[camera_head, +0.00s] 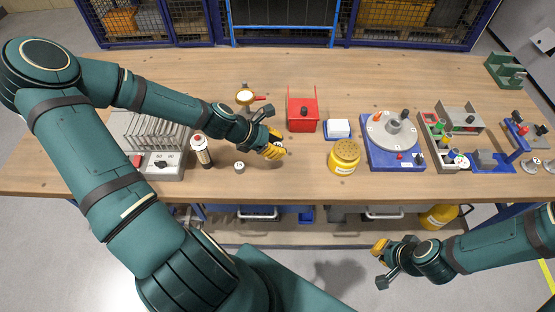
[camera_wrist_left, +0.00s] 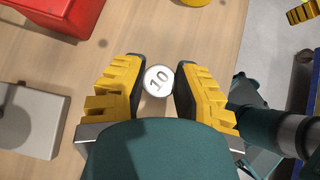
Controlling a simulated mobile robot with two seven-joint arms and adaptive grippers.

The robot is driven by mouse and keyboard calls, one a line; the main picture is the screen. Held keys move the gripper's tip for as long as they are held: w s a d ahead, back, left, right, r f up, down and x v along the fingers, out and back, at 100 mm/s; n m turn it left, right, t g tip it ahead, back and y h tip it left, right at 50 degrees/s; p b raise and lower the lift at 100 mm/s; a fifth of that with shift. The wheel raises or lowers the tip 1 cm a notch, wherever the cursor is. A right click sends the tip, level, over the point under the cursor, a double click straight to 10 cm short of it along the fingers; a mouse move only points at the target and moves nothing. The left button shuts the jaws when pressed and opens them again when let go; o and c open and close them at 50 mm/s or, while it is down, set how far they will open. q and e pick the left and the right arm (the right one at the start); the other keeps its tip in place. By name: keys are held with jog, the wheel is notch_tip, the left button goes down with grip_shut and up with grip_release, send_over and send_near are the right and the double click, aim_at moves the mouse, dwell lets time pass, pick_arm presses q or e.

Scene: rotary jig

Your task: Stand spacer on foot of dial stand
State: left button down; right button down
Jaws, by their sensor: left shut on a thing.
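My left gripper (camera_head: 273,151) is shut on the spacer, a pale round piece marked 10 (camera_wrist_left: 158,80), which shows between the yellow fingertips in the left wrist view. In the head view the fingers mostly hide it.
A red bin (camera_head: 302,114), a white-and-blue block (camera_head: 338,129) and a yellow tin (camera_head: 344,157) stand right of my left gripper. A small grey cylinder (camera_head: 239,168) and a white-and-black bottle (camera_head: 201,151) stand left. A blue dial jig (camera_head: 381,160) is farther right.

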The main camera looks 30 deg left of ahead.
aim_at(286, 161)
pick_arm(q)
jog(key=shift+f+b, duration=0.6)
jog(key=shift+f, duration=2.4)
jog(key=shift+f, duration=0.15)
jog(key=c, duration=0.8)
grip_release()
jog(key=shift+r, duration=0.25)
jog(key=p+v, duration=0.3)
jog(key=v, duration=0.9)
